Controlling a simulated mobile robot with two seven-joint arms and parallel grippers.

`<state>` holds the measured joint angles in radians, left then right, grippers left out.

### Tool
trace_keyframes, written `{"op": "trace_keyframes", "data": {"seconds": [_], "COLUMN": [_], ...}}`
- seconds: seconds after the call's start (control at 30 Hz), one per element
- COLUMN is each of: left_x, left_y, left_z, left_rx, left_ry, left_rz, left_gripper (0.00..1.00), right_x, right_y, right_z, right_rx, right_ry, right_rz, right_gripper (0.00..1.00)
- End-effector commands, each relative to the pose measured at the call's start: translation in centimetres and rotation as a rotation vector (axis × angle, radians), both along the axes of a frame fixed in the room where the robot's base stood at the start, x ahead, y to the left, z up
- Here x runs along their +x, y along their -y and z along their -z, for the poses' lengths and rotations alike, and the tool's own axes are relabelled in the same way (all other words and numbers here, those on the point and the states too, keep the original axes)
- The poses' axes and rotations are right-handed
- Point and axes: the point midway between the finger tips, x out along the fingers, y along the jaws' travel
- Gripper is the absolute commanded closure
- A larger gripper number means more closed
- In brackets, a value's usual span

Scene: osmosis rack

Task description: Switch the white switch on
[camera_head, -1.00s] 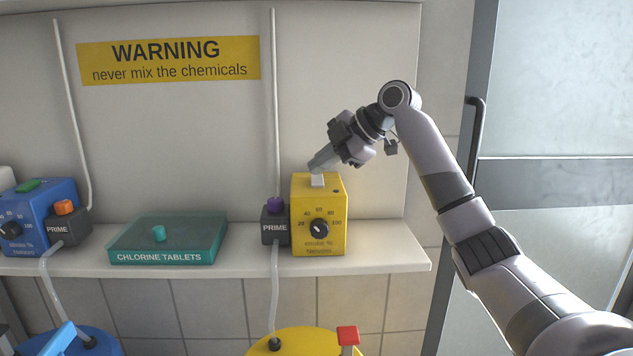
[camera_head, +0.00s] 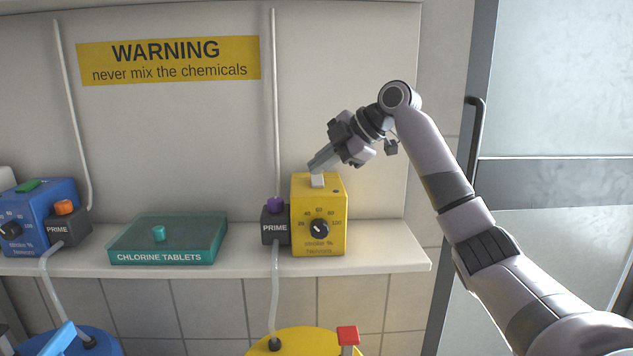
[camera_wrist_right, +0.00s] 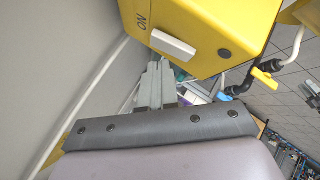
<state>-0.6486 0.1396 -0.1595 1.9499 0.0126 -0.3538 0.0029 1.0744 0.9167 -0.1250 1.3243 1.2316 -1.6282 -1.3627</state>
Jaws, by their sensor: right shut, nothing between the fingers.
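The white switch (camera_head: 317,181) sits on top of the yellow pump box (camera_head: 319,215). In the right wrist view the switch (camera_wrist_right: 173,44) is a white rocker on the yellow face, beside the letters ON. My right gripper (camera_head: 315,166) is shut and empty, with its fingertips close above the switch in the head view. In the right wrist view the fingertips (camera_wrist_right: 159,66) are near the switch's edge; I cannot tell whether they touch it. My left gripper is not in view.
A black PRIME box (camera_head: 275,227) with a purple knob stands left of the yellow box. A teal chlorine tablets box (camera_head: 168,240) and a blue pump box (camera_head: 40,215) stand further left on the shelf (camera_head: 385,262). The shelf right of the yellow box is clear.

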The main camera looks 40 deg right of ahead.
Motion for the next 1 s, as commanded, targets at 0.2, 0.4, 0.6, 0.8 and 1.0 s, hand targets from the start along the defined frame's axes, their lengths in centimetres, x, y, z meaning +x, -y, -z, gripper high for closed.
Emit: {"op": "trace_keyframes", "data": {"seconds": [0.2,0.4,0.6,0.8,1.0], "left_x": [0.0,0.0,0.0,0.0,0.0], "left_y": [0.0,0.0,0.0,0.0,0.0], "left_z": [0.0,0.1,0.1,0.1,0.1], "left_rx": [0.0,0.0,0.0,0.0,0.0], "left_ry": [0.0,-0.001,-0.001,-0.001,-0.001], "left_rz": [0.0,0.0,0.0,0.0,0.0], "left_gripper": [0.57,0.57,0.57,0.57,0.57], "right_x": [0.0,0.1,0.1,0.1,0.1], "right_y": [0.0,0.1,0.1,0.1,0.1], "right_z": [0.1,0.8,0.9,0.9,1.1], "right_rx": [0.0,0.0,0.0,-0.001,0.0], "right_ry": [0.0,-0.002,-0.001,-0.001,-0.002], "right_rz": [0.0,-0.001,0.0,0.0,0.0], "right_gripper": [1.0,1.0,1.0,1.0,1.0]}}
